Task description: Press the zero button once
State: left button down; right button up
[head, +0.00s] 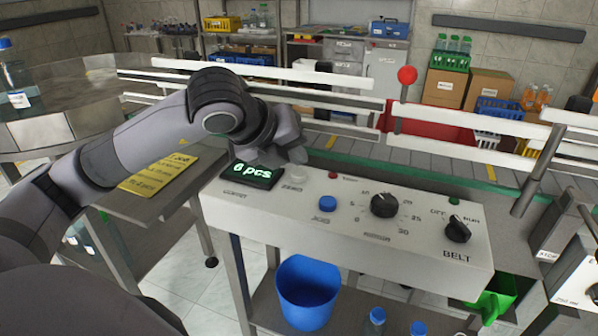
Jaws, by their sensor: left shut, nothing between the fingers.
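The white control panel (345,222) stands in the middle. Its display (252,174) reads "6 pcs" in green. The pale zero button (299,171) sits right of the display, above the printed word ZERO. My left gripper (297,154) comes in from the left over the back edge of the panel. Its fingers are shut and empty, just over the zero button and partly in front of it. I cannot tell whether they touch it. My right gripper is not in view.
A blue button (327,203), a large dial (384,205) and the belt knob (457,230) sit further right on the panel. A conveyor with white rails (450,120) runs behind. A red ball-topped lever (407,76) rises there. A blue bucket (306,292) stands below.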

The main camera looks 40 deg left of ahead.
aim_at(295, 175)
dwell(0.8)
pick_arm(q)
jog(key=shift+f, duration=0.1)
jog(key=shift+f+b, duration=0.35)
jog(key=shift+b, duration=0.4)
jog(key=shift+f+b, duration=0.45)
jog(key=shift+b, duration=0.15)
dwell(0.3)
dwell(0.4)
jog(key=shift+r+p, duration=0.5)
jog(key=shift+r, duration=0.35)
jog(key=shift+r+p, duration=1.7)
jog(key=shift+r, duration=0.85)
